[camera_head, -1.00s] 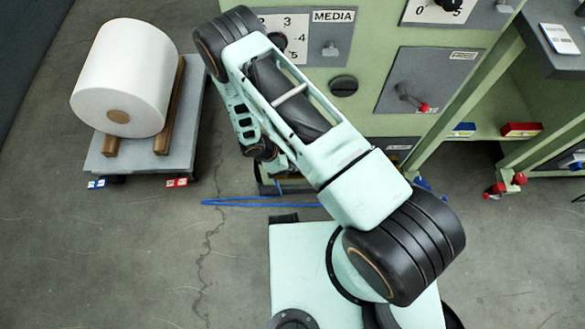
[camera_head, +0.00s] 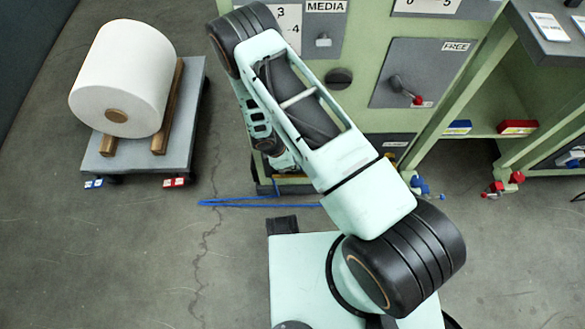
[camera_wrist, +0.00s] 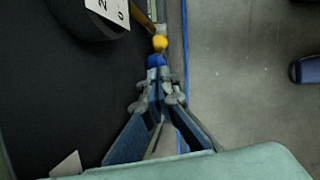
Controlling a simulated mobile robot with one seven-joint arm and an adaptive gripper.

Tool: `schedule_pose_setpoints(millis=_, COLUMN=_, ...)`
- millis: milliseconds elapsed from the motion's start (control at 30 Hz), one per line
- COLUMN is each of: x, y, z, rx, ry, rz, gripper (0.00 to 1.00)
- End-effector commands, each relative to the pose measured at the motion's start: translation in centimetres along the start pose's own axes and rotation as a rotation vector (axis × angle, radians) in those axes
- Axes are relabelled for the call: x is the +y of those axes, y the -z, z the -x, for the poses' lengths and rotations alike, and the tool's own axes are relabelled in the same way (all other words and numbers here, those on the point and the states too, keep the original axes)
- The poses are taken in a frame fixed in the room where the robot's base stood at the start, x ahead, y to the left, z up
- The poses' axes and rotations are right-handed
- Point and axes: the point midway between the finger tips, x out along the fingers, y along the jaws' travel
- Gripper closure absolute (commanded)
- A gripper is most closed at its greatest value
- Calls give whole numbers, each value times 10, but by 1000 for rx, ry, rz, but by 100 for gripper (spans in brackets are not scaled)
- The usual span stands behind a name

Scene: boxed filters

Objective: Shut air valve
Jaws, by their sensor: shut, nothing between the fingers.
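In the wrist view my gripper (camera_wrist: 155,70) is shut, with nothing seen between its fingers. Its tips meet at a blue part, and I cannot tell whether this belongs to the fingers. A yellow ball knob (camera_wrist: 160,42) on a thin rod is just beyond the tips; whether they touch is unclear. No label marks it as the air valve. In the head view my arm hides the gripper and the knob. A lever with a red knob (camera_head: 417,99) is on a grey panel (camera_head: 425,62) marked FREE.
A green cabinet (camera_head: 380,121) stands in front of me. A cart (camera_head: 190,125) with a large white roll (camera_head: 125,75) is at left. Red (camera_head: 517,127) and blue (camera_head: 457,127) boxes sit on a shelf at right. A blue line (camera_head: 260,205) crosses the floor.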

Motion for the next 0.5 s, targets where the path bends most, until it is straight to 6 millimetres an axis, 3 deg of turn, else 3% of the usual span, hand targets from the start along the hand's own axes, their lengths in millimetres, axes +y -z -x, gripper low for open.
schedule_pose_setpoints(millis=500, x=-4, y=-12, z=-26, rx=-1, ry=0, rz=0, gripper=100)
